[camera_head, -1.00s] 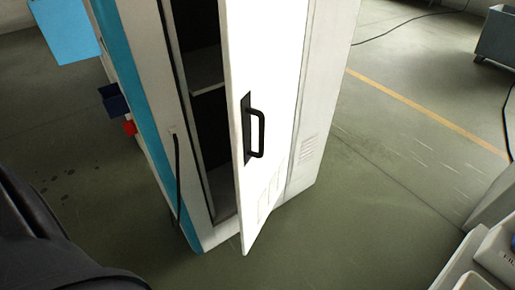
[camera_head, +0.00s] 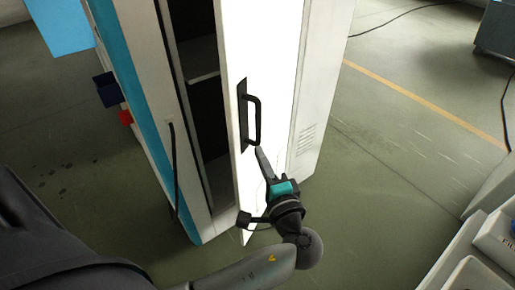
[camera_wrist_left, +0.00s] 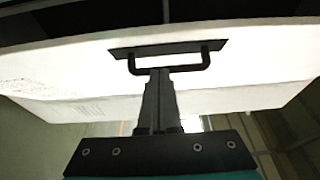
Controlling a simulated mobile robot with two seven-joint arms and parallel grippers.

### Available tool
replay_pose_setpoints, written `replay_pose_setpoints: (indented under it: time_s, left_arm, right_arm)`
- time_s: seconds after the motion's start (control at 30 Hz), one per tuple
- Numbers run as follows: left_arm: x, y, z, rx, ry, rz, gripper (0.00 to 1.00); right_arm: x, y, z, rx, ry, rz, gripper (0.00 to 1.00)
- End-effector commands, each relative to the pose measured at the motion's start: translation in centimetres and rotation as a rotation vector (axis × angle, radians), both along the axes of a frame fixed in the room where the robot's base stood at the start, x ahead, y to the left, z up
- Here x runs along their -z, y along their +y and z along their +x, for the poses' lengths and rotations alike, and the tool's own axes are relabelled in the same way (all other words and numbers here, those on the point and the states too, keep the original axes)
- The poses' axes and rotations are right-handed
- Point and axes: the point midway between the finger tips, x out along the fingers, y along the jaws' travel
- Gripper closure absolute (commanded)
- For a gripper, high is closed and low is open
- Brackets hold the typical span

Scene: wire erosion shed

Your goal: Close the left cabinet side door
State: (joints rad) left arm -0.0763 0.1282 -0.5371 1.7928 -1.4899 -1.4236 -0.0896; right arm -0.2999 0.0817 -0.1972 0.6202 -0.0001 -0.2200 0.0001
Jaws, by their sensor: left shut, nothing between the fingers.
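The white cabinet side door (camera_head: 270,50) stands partly open, with a dark gap between its free edge and the cabinet frame (camera_head: 150,60). It has a black bar handle (camera_head: 254,120). My left gripper (camera_head: 261,155) is in front of the door, its fingertips just below the handle's lower end. In the left wrist view the shut, empty fingers (camera_wrist_left: 159,75) point at the door, and their tips overlap the handle bar (camera_wrist_left: 170,68). I cannot tell whether they touch it. My right gripper is not in view.
Dark shelves (camera_head: 203,75) show inside the cabinet. Grey equipment (camera_head: 490,240) stands at lower right.

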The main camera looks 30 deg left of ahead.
Motion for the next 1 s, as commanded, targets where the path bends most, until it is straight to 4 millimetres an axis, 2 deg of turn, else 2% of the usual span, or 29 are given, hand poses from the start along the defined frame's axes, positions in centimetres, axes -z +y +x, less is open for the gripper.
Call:
replay_pose_setpoints:
  time_s: [0.2,0.4,0.6,1.0]
  left_arm:
    - [-0.1,3.2,2.7,-0.001,-0.001,0.003,1.00]
    - [0.1,5.5,4.7,0.001,0.003,0.001,1.00]
    - [0.1,6.6,5.5,0.002,0.004,-0.002,1.00]
    - [0.1,6.8,5.5,0.005,0.005,-0.001,1.00]
  right_arm:
    - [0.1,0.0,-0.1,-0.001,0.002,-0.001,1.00]
    - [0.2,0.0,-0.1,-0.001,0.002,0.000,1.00]
    - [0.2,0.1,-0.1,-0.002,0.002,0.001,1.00]
    - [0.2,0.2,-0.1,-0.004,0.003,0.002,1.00]
